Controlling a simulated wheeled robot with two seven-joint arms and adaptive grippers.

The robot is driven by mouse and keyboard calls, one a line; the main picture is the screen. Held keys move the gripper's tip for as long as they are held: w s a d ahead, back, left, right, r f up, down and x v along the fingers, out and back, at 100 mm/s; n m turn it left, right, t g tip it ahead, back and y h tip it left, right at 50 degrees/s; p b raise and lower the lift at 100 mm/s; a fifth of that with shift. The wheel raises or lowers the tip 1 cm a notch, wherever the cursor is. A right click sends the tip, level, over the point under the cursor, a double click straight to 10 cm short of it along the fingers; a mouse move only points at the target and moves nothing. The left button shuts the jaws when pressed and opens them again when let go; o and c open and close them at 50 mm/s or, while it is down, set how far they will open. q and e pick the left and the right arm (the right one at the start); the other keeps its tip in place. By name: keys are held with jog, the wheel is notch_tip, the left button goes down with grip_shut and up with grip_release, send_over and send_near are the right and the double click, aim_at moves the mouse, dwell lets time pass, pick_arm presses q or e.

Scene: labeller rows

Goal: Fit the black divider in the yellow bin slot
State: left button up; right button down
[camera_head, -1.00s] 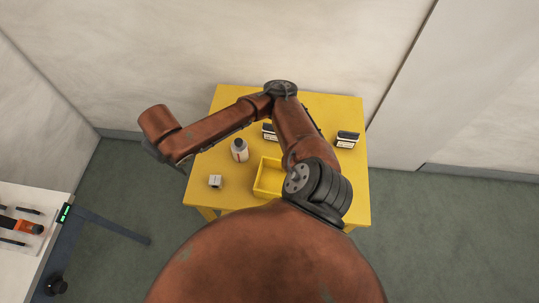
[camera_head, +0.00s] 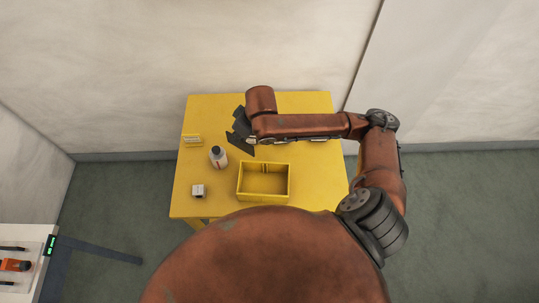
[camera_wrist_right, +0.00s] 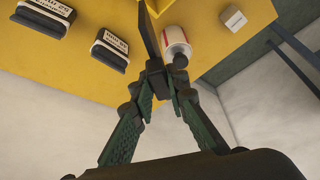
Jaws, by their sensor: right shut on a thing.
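The black divider (camera_wrist_right: 149,36) is a thin dark plate, seen almost edge-on in the right wrist view. My right gripper (camera_wrist_right: 166,80) is shut on it, and the plate sticks out past the fingertips. In the head view the right arm comes in from the right, and its gripper (camera_head: 241,130) is over the table, behind and left of the bin. The yellow bin (camera_head: 263,197) stands on the table, open at the top and empty, with slot ribs visible on its back wall. The divider is apart from the bin. My left gripper is not in view.
Black labelled boxes (camera_wrist_right: 110,50) show in the wrist view. The table right of the bin is clear.

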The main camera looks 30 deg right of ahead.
jog(key=s+d+f+n+g+y+p, duration=0.1)
jog(key=s+n+g+p, duration=0.6)
jog(key=n, duration=1.7)
jog(key=s+d+p, duration=0.1)
jog(key=s+p, duration=0.3)
jog(key=p, duration=0.3)
jog(key=shift+s+d+f+g+p, duration=0.2)
jog(key=shift+f+g+p, duration=0.15)
jog(key=shift+g+p, duration=0.05)
notch_tip(320, 180, down, 6)
jog(key=shift+w+r+b, duration=0.1)
jog(key=shift+b, duration=1.15)
jog(key=shift+p, duration=0.8)
notch_tip(320, 180, down, 6)
jog(key=b, duration=0.3)
jog(key=shift+f+b, duration=0.2)
jog(key=shift+b, duration=0.15)
dwell(1.2)
